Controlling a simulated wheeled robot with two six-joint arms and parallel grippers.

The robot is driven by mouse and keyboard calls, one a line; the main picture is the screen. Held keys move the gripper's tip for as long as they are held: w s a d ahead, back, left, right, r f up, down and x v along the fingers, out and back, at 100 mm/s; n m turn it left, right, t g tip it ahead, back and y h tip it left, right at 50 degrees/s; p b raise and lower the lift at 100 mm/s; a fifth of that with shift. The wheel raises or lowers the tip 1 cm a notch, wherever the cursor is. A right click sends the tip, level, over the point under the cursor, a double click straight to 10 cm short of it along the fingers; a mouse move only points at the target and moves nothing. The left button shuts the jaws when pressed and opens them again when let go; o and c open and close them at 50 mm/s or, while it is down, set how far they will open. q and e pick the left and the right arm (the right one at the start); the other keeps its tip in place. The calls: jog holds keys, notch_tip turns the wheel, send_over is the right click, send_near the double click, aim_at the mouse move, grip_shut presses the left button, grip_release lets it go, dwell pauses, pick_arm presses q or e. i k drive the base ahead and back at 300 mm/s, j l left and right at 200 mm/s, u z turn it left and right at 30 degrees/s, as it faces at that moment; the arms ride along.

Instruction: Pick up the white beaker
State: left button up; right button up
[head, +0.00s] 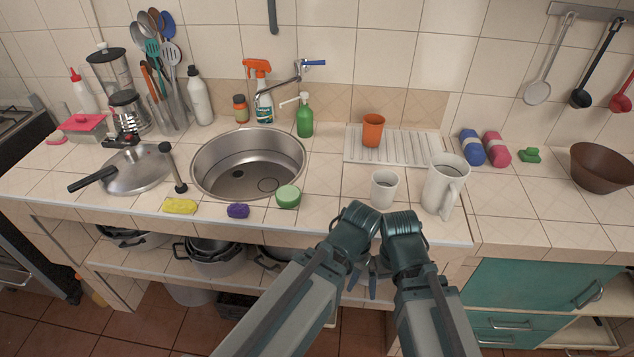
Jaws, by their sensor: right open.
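The white beaker (384,190) stands upright on the counter, close to its front edge and left of a white jug. It looks like a plain cup with an open top. My right gripper (364,279) is open and empty, in front of and below the counter edge, apart from the beaker. Its fingers are partly hidden by my arm links. I cannot make out my left gripper.
The white jug (443,186) stands close on the beaker's right. An orange cup (373,131) is on the drainboard (411,148) behind. A green round container (288,197) and the sink (247,151) lie left. Counter between container and beaker is clear.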

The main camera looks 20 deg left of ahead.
aim_at(386, 182)
jog(key=k+j, duration=0.15)
jog(key=j, duration=0.35)
jog(key=k+j+u, duration=0.1)
jog(key=j, duration=0.4)
jog(key=k+j, duration=0.1)
jog(key=j, duration=0.35)
jog(key=k+j+u, duration=0.1)
jog(key=j, duration=0.4)
